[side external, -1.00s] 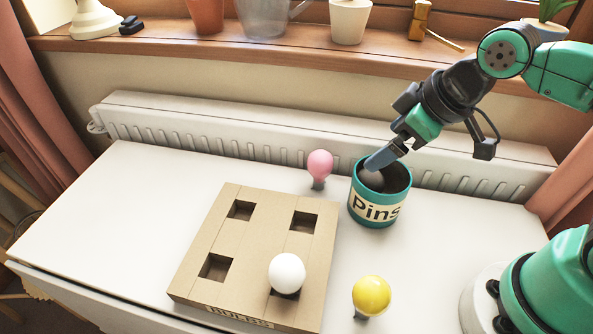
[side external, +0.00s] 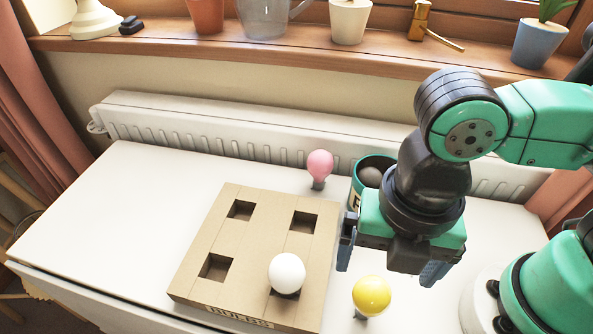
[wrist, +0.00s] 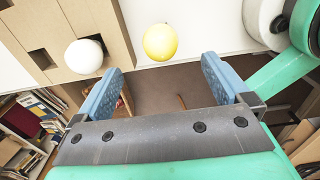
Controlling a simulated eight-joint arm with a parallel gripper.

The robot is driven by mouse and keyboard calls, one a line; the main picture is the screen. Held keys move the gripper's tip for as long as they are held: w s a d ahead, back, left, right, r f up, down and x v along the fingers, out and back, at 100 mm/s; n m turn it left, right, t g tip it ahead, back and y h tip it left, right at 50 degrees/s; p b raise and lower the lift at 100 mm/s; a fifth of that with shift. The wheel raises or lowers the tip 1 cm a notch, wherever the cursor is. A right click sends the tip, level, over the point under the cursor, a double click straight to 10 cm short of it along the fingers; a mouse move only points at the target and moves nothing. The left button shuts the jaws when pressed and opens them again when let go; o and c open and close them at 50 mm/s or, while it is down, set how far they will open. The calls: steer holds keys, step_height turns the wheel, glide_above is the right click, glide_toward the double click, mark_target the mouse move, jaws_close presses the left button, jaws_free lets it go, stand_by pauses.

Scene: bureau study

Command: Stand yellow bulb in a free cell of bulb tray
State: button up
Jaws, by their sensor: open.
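The yellow bulb (side external: 371,295) stands upright on the white table, right of the bulb tray; it also shows in the wrist view (wrist: 160,42). The bulb tray (side external: 262,238) is a cardboard block. A white bulb (side external: 287,272) stands in its front right cell; the other three visible cells are empty. My gripper (side external: 392,262) is open and empty, fingers pointing down, above the table behind the yellow bulb. In the wrist view the bulb lies beyond the gap between the fingers (wrist: 160,82), apart from both.
A pink bulb (side external: 320,165) stands behind the tray. The green Pins pot (side external: 362,178) holds a dark round thing and is partly hidden by my arm. A radiator (side external: 220,135) runs along the back. The left table is clear.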

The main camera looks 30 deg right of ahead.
mark_target(376, 288)
steer(key=shift+f, duration=3.25)
steer(key=c, duration=1.1)
steer(key=shift+c, duration=0.2)
steer(key=shift+r, duration=5)
